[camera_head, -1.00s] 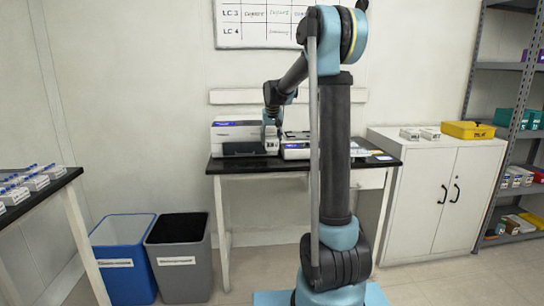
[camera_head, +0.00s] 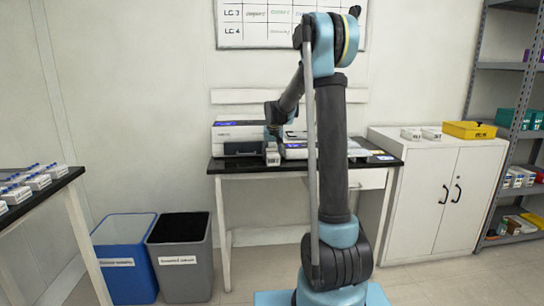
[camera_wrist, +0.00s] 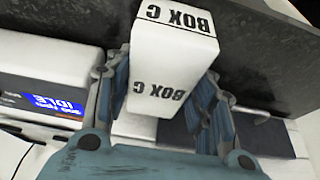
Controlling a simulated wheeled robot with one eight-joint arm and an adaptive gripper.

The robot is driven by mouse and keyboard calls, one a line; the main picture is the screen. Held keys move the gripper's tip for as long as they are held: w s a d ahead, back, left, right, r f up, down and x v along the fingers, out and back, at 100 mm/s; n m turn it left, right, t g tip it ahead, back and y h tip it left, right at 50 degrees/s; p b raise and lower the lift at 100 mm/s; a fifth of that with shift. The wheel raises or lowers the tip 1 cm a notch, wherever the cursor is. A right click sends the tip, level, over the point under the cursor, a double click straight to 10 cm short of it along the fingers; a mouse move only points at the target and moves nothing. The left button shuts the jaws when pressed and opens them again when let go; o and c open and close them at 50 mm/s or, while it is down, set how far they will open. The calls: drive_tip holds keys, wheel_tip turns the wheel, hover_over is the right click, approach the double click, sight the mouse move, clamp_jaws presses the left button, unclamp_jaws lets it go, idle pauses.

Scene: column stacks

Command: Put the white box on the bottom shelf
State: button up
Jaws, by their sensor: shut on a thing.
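A white box (camera_wrist: 162,60) marked "BOX C" is between the fingers of my gripper (camera_wrist: 160,95), which is shut on it in the wrist view. The grey shelf rack (camera_head: 482,66) stands at the right edge of the head view. Its bottom shelf (camera_head: 508,238) holds several small boxes and is partly cut off by the picture edge.
An instrument with a lit "IDLE" display (camera_wrist: 52,104) is close on the left of my gripper. The black bench (camera_head: 225,165) is below. A white cabinet (camera_head: 420,190) with a yellow tray (camera_head: 470,130) on top stands between bench and rack. Blue (camera_head: 122,235) and grey (camera_head: 180,262) bins stand left.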

drive_tip(key=o, duration=1.2)
drive_tip(key=shift+o, duration=0.2)
